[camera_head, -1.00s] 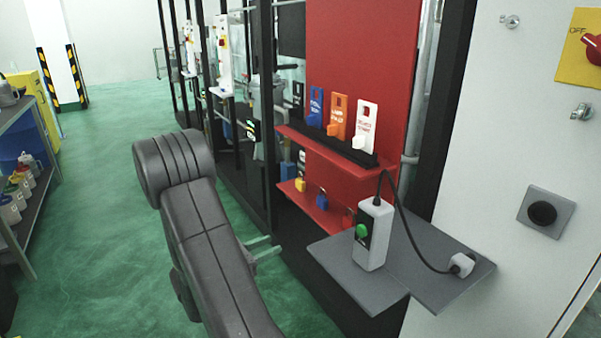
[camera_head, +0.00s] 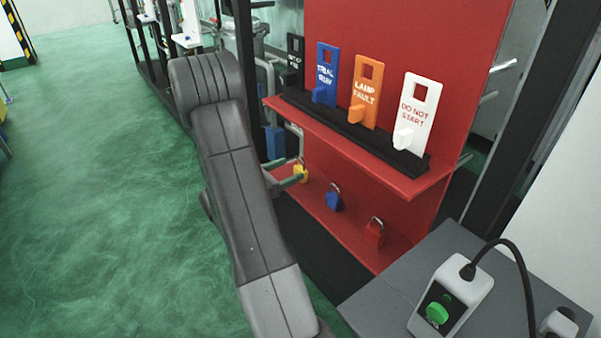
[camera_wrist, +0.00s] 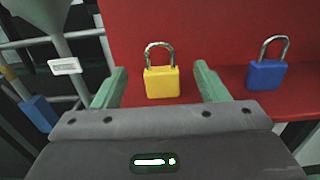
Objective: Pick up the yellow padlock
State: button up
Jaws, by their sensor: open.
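The yellow padlock (camera_wrist: 161,82) stands upright with its metal shackle up on the lower red shelf. In the wrist view it sits between the two green fingers of my open gripper (camera_wrist: 160,86), with gaps on both sides. In the head view the yellow padlock (camera_head: 300,172) is partly hidden by my gripper (camera_head: 287,174), whose fingertips reach the shelf's left end. I cannot tell whether a finger touches it.
A blue padlock (camera_head: 334,198) and a red padlock (camera_head: 375,233) stand to the right on the lower shelf (camera_head: 352,234). The upper red shelf (camera_head: 433,184) overhangs, holding several tags. A grey ledge (camera_head: 385,300) with a control box (camera_head: 451,295) is at right.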

aim_at(301, 168)
jog(key=shift+f+x, duration=0.2)
jog(key=shift+x, duration=1.1)
jog(key=shift+f+x, duration=0.15)
jog(key=shift+x, duration=1.15)
jog(key=c, duration=1.1)
